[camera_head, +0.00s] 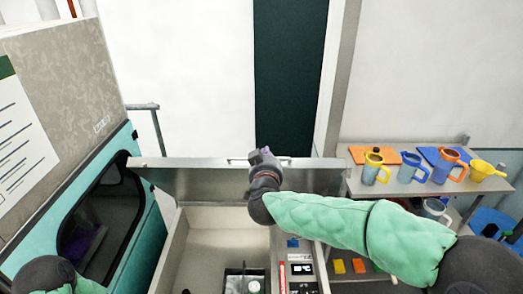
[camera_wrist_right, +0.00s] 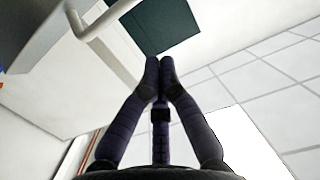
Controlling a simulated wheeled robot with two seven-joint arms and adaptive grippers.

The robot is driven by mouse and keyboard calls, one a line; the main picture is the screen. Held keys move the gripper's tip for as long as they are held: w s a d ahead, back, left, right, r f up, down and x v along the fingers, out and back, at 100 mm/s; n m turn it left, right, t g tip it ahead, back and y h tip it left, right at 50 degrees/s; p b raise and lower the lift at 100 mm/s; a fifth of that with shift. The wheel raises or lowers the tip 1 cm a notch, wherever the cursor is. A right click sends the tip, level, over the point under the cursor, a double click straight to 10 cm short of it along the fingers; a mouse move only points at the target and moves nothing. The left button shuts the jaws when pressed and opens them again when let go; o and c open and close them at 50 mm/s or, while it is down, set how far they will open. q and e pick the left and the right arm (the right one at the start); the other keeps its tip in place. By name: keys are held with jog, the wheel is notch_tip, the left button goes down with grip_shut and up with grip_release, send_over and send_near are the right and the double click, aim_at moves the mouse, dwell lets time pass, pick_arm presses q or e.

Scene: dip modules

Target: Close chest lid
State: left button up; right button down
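The chest lid (camera_head: 200,182) is a grey panel standing raised at the back of the open chest (camera_head: 172,252). A pale handle (camera_head: 236,161) is on its upper edge. My right gripper (camera_head: 262,155) is at the lid's top edge, just right of the handle's visible part. In the right wrist view, its dark fingertips (camera_wrist_right: 160,66) are drawn together with nothing seen between them. The handle bar (camera_wrist_right: 98,20) shows there at upper left, apart from the fingertips. Part of my left arm shows at the lower left, but its gripper is out of view.
Inside the chest are a dark tray (camera_head: 246,275), a red stick-like item (camera_head: 282,276) and small boxes. A shelf at right holds a yellow mug (camera_head: 371,172), a blue mug (camera_head: 409,167) and other cups. A teal cabinet (camera_head: 140,215) stands close on the left.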

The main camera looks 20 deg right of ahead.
jog(key=p+x, duration=0.1)
jog(key=x, duration=0.7)
jog(key=shift+w+f, duration=0.15)
jog(key=shift+w, duration=0.2)
jog(key=shift+s+f, duration=0.1)
jog(key=shift+f, duration=0.15)
jog(key=shift+s+a+f+p, duration=0.15)
jog(key=shift+s+f+p, duration=0.15)
jog(key=shift+s+f, duration=0.4)
jog(key=shift+s+a+f, duration=0.15)
jog(key=shift+s+f, duration=0.15)
jog(key=shift+s, duration=0.15)
jog(key=shift+f, duration=0.2)
